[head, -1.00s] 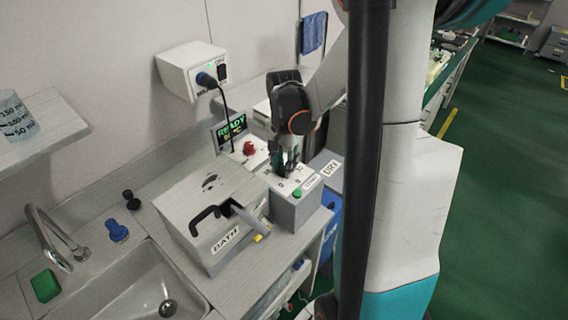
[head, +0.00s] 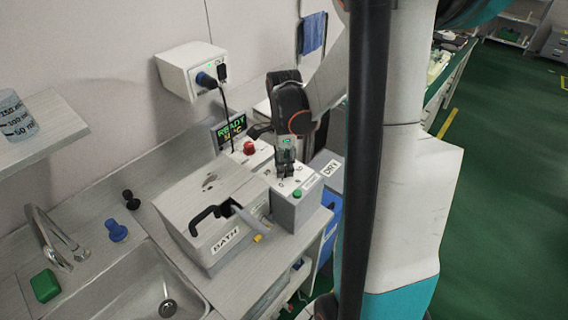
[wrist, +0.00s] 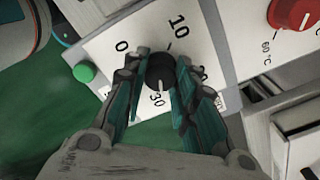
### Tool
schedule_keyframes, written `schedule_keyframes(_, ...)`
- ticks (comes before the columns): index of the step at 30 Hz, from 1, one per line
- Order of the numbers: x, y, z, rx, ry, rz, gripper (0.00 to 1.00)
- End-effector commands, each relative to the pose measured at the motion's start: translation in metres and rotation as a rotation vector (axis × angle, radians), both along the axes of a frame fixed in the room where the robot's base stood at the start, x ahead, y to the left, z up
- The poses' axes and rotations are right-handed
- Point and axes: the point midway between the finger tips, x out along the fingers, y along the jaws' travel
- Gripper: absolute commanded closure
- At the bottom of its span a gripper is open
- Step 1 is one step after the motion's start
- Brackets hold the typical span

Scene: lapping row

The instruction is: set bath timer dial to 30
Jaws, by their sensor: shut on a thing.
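The bath timer dial (wrist: 160,71) is a small black knob on a white panel (wrist: 110,48) printed 0, 10 and 30, with another number partly hidden behind a finger. My gripper (wrist: 160,78) is shut on the dial, one teal-lined finger on each side. A short pale line shows at the dial's lower edge, beside the 30; I cannot tell surely whether it is the pointer or a panel tick. In the head view my gripper (head: 285,170) reaches down onto the timer box (head: 290,208), hiding the dial.
A green button (wrist: 84,71) is left of the dial. A red knob (wrist: 293,12) with temperature marks is at upper right. The bath lid (head: 205,190) with its black handle stands beside the timer box. A READY display (head: 231,130) and wall box (head: 188,70) are behind.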

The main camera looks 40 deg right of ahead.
Motion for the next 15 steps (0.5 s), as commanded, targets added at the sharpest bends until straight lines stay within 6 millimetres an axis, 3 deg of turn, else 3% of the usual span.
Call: schedule_keyframes(15,0.0004,-0.0004,0.0004,-0.001,-0.001,-0.148,0.98)
